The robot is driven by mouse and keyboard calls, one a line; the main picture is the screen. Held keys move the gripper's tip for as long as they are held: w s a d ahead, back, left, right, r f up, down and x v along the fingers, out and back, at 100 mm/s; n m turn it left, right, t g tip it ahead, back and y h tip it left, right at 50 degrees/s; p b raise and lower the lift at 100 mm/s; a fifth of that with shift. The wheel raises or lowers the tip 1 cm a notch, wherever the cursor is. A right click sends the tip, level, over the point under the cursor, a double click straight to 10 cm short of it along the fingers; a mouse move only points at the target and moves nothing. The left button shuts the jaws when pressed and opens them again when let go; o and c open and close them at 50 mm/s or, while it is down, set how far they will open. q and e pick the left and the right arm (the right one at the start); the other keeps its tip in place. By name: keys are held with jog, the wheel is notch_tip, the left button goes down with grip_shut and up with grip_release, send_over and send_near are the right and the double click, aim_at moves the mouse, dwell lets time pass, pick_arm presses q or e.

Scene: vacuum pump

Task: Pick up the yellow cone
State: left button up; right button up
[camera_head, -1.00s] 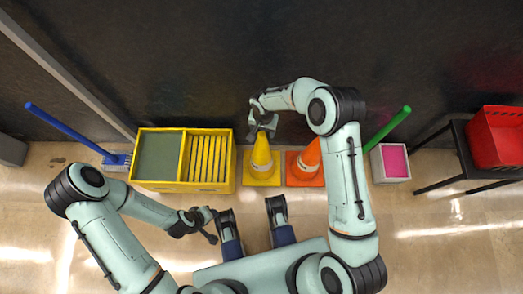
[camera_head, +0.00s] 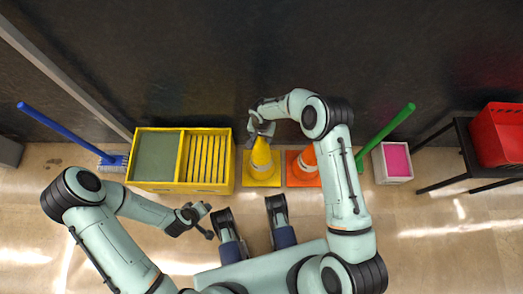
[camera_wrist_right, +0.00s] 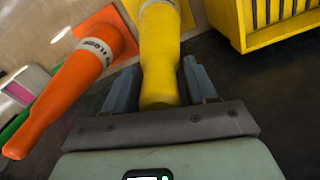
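The yellow cone (camera_head: 261,162) stands upright on its square base on the floor, with a pale band round its middle. My right gripper (camera_head: 262,129) is at its top. In the right wrist view, the top of the yellow cone (camera_wrist_right: 159,75) lies between the two fingers of my right gripper (camera_wrist_right: 160,88). The fingers are spread on either side of it; whether they touch it is hard to tell. My left gripper (camera_head: 203,221) is open and empty, well to the front left of the cone.
An orange cone (camera_head: 303,170) stands close to the right of the yellow one. A yellow box (camera_head: 183,187) stands close to its left. A blue broom (camera_head: 65,133), green pole (camera_head: 387,136), pink-topped white box (camera_head: 396,162) and red crate (camera_head: 503,135) are farther out. A dark wall runs behind.

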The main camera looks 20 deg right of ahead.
grip_shut()
dwell(1.0)
jog(key=shift+r, duration=0.1)
